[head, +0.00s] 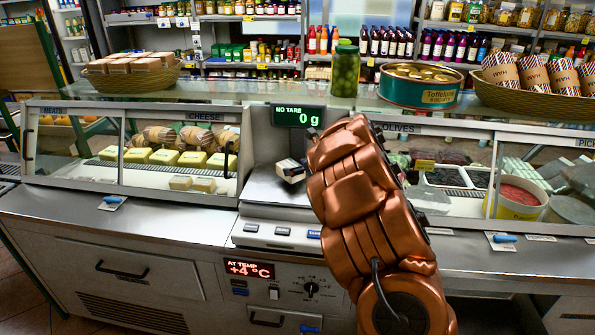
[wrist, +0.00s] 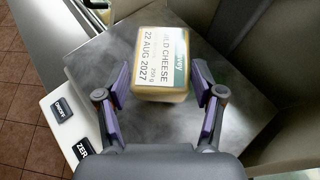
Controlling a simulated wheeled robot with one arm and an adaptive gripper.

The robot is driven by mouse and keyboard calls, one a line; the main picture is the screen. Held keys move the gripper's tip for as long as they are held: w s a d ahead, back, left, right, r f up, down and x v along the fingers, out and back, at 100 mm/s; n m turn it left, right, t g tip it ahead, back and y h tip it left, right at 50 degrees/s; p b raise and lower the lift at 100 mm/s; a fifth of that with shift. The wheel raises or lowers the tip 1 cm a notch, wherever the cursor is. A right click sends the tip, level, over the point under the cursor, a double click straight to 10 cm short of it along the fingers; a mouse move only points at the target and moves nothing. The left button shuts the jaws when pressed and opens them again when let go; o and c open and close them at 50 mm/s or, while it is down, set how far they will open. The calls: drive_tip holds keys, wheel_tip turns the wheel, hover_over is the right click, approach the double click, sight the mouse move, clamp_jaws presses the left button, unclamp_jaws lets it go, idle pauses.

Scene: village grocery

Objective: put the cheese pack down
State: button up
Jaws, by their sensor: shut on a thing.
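The cheese pack (wrist: 160,55) is a small yellowish block with a white and green label, dated 22 AUG 2027, in the wrist view. My gripper (wrist: 161,78) is shut on it, one purple-padded finger on each side. In the head view the pack (head: 290,171) shows just left of my copper arm, over the metal plate of the scale (head: 262,188). The plate also lies behind the pack in the wrist view (wrist: 95,70). The scale display (head: 300,116) reads 0 g, no tare. The gap below the pack is hard to judge, and my arm hides most of the gripper in the head view.
A glass cheese case (head: 180,160) stands left of the scale and an olive case (head: 450,180) right of it. A jar (head: 345,72), a green tin (head: 420,88) and baskets stand on the glass shelf above. The plate around the pack is clear.

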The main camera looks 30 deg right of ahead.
drive_tip(key=shift+f, duration=1.05)
drive_tip(key=shift+f, duration=0.15)
drive_tip(key=o, duration=1.8)
drive_tip(key=shift+r, duration=0.2)
drive_tip(key=shift+s+d+r, duration=0.1)
drive_tip(key=shift+s+d, duration=0.1)
drive_tip(key=shift+s, duration=0.2)
drive_tip(key=shift+b+v, duration=1.75)
drive_tip(key=shift+v, duration=3.85)
drive_tip(key=shift+a+r, duration=0.1)
drive_tip(key=shift+a, duration=0.05)
